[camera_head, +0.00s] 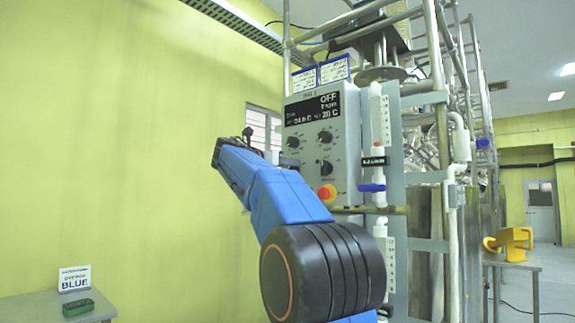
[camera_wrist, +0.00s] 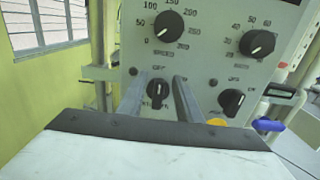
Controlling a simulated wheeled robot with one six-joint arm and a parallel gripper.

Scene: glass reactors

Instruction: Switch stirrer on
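The control panel (camera_head: 303,112) of the reactor shows "OFF" on its black display (camera_head: 314,104). In the wrist view, my gripper (camera_wrist: 162,78) has its two grey fingers apart. A black lower-left knob (camera_wrist: 158,90) shows between them, with its white pointer near vertical. An "OFF" mark seems to sit above it; the label below is partly unreadable. I cannot tell whether the fingers touch it. A lower-right knob (camera_wrist: 231,101) is to the right of the fingers. In the head view my blue arm reaches up to the panel's left side, and the fingers cannot be made out.
A speed dial (camera_wrist: 168,24) and a second dial (camera_wrist: 257,42) are above the fingers. A red and yellow button (camera_head: 326,193) is low on the panel. A blue-handled valve (camera_head: 371,188) is to its right. A window (camera_wrist: 45,25) is at upper left.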

